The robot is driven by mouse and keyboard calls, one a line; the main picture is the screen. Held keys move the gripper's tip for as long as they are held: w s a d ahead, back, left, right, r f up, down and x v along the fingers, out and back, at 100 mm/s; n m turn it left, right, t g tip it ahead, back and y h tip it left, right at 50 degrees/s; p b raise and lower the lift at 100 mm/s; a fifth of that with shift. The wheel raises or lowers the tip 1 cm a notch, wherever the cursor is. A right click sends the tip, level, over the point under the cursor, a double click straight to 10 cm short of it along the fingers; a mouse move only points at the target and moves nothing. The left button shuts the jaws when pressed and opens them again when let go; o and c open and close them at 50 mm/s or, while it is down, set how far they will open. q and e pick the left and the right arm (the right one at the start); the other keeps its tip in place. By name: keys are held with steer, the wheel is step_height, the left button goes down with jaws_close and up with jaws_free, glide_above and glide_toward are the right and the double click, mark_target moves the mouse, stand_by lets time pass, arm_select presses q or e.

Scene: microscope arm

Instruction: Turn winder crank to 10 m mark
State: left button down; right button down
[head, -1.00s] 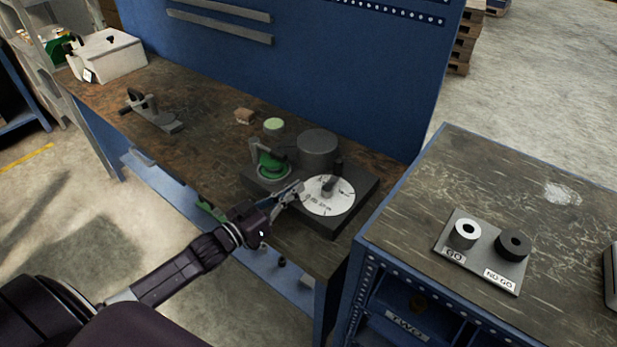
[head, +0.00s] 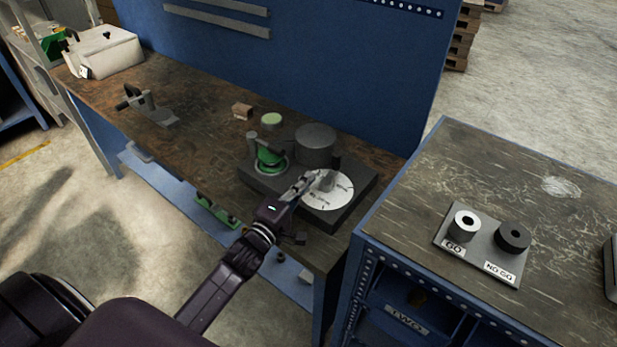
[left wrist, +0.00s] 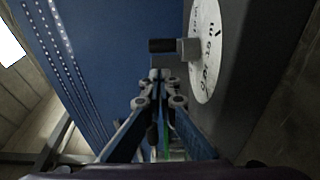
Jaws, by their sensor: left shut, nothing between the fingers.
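The winder stands on a dark base block (head: 332,222) at the right end of the workbench. Its white marked dial (head: 340,192) faces up and also shows in the left wrist view (left wrist: 208,62). The grey crank sits over the dial with a dark upright handle (head: 336,163); in the left wrist view the black handle (left wrist: 162,46) sticks out from the dial. My left gripper (head: 311,177) is shut and empty, beside the crank at the dial's left edge. In the left wrist view its fingertips (left wrist: 159,75) are together, apart from the handle. The dial's marks are too small to read surely.
A wooden block (head: 242,111) and a grey fixture (head: 150,106) lie farther left. A second bench (head: 410,205) carries a GO/NO GO gauge plate (head: 482,262).

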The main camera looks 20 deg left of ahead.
mark_target(331, 171)
arm_select(q)
steer(key=w, duration=0.5)
steer(key=w+p, duration=0.1)
steer(key=w, duration=0.2)
steer(key=shift+d, duration=0.4)
steer(key=shift+h, duration=0.3)
steer(key=shift+m, duration=0.4)
